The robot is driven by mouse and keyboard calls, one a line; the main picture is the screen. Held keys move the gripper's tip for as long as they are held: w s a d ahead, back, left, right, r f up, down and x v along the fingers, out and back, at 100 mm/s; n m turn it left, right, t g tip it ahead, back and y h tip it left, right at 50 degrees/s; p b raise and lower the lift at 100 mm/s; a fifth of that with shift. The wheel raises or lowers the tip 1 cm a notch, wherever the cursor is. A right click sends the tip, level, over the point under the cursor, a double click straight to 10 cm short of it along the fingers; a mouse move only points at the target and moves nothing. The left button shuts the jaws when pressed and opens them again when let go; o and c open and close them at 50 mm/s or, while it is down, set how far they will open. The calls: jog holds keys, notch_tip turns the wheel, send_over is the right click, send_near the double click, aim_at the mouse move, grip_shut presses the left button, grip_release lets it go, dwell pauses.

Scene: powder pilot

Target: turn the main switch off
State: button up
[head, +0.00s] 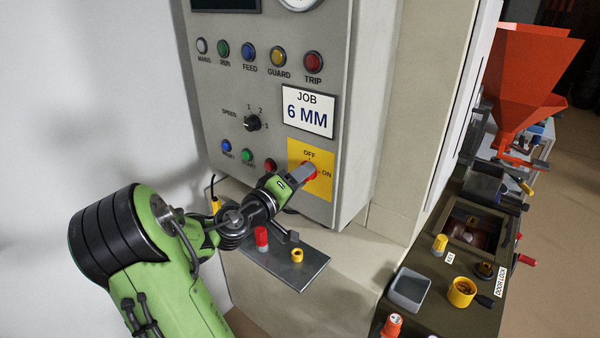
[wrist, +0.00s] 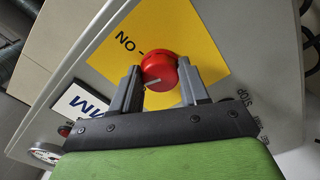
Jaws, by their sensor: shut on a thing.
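The main switch is a red round knob (head: 311,168) on a yellow plate (head: 322,188) at the lower right of the grey panel. The plate reads OFF above the knob and ON to its right. My gripper (head: 304,174) reaches it from the lower left and hides part of it. In the wrist view, the two fingers of my gripper (wrist: 160,78) are shut on the red knob (wrist: 158,68), one on each side. A pale line on the knob lies on its lower-left side there, away from the word ON. The word OFF is hidden in that view.
Lamps, a speed knob (head: 252,123) and small buttons sit on the panel near my arm. A job card (head: 310,109) is above the plate. A dark tray (head: 300,268) with small parts lies below. A machine with an orange hopper (head: 520,80) stands right.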

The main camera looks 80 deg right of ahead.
jog(key=shift+n+p, duration=0.95)
jog(key=shift+n, duration=0.95)
jog(key=o, duration=1)
jog(key=shift+o, duration=0.2)
jog(key=v, duration=1.5)
jog(key=shift+w+a, duration=0.2)
jog(key=shift+a, duration=0.15)
